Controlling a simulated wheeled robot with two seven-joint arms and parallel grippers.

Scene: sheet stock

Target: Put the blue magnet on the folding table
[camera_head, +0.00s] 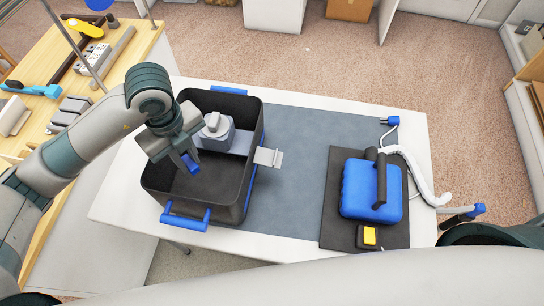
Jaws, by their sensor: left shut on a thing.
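My left gripper (184,160) reaches in from the left and points down over the open black crate (246,185), which has blue handles. It is shut on a small blue piece (191,164), which looks like the blue magnet; the fingers partly hide its shape. The piece shows against the crate's inside, and I cannot tell whether it touches the bottom. The white table (285,247) under the crate has a thin metal leg and looks like the folding table. My right gripper is out of view; only part of that arm shows at the bottom right.
A grey-white device (216,131) stands in the crate's far part. A blue machine (371,190) with a white hose (423,178) and a yellow-topped box (369,236) sit on a dark mat at right. A wooden bench (128,42) holds tools.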

